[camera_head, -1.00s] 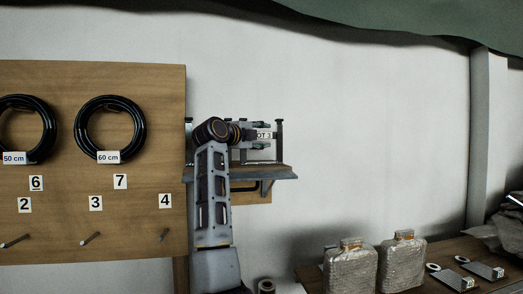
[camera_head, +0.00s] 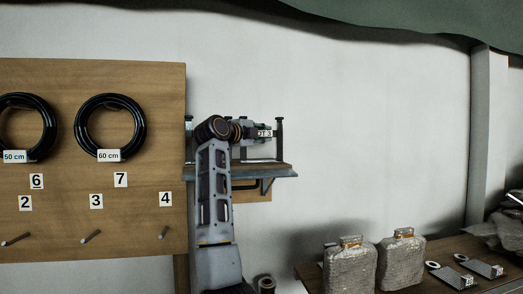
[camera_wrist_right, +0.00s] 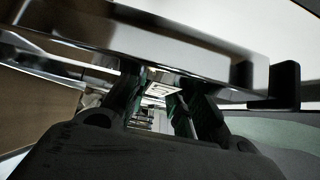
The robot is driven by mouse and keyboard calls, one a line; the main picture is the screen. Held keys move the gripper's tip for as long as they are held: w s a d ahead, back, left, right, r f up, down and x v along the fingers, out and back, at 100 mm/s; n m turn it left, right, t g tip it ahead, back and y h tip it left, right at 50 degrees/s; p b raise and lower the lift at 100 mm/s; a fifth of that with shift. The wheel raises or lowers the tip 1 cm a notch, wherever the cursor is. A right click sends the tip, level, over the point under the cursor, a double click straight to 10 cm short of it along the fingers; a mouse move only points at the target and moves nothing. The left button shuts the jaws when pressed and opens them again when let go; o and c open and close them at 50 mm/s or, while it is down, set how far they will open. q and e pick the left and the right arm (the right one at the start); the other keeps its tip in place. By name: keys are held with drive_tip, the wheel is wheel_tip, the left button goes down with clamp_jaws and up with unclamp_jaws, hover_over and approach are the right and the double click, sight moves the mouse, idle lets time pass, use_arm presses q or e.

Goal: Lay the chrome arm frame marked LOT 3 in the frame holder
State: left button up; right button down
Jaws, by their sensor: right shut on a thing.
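The chrome arm frame is at a small wall shelf (camera_head: 284,171) with upright dark posts (camera_head: 280,138). Its white label (camera_head: 264,133) shows the end of "LOT 3", partly covered by the gripper. My right gripper (camera_head: 258,133) is shut on the frame at the label, above the shelf board. In the right wrist view a shiny bar of the chrome arm frame (camera_wrist_right: 190,48) crosses above the fingers (camera_wrist_right: 163,95), with a pale label between them. I cannot tell which thing is the frame holder. My left gripper is out of view.
A wooden board (camera_head: 150,90) at the left carries black hose coils (camera_head: 110,128), number tags and pegs. The wall right of the shelf is clear.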

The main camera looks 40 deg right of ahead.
drive_tip(key=shift+r, duration=0.1)
idle(0.6)
drive_tip(key=shift+r, duration=4.95)
drive_tip(key=shift+f, duration=0.1)
